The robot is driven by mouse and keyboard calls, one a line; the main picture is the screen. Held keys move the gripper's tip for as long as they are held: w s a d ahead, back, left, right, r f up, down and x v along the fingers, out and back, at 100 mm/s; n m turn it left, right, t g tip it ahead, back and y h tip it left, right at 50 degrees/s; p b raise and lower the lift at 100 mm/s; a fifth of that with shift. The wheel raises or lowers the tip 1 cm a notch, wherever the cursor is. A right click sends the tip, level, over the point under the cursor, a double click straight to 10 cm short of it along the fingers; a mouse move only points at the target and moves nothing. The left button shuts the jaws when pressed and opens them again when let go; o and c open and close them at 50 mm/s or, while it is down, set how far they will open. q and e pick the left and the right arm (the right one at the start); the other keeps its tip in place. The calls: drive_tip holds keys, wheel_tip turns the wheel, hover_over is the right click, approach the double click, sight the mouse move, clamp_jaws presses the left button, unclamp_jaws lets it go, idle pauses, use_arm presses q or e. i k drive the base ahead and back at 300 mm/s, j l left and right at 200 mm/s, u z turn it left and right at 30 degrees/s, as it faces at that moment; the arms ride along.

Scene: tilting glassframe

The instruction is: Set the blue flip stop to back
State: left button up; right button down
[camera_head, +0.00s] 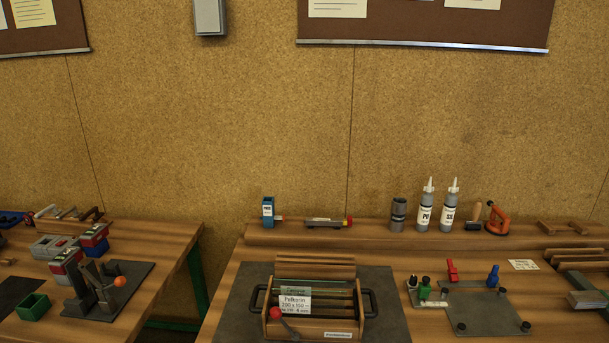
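A small blue upright piece (493,276), which looks like the blue flip stop, stands at the back right of a grey fixture plate (485,312) on the right bench. It appears upright; which of its settings it is in is too small to tell. A red upright piece (453,271) stands to its left on a grey bar. A green piece (425,289) and a dark-topped green one (412,283) stand at the plate's left end. Neither of my grippers shows in the head view.
A wooden tilting frame with a label (294,302) and a red-knobbed lever (275,313) sits on a dark mat (238,312) left of the plate. A gap separates the left bench (160,240).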

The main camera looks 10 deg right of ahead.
sight(492, 279)
drive_tip(key=z, duration=1.5)
drive_tip(key=i+j+z, duration=0.1)
drive_tip(key=z, duration=0.3)
drive_tip(key=i+j+z, duration=0.2)
drive_tip(key=z, duration=0.2)
drive_tip(key=i+j+z, duration=0.15)
drive_tip(key=z, duration=0.25)
drive_tip(key=j, duration=0.1)
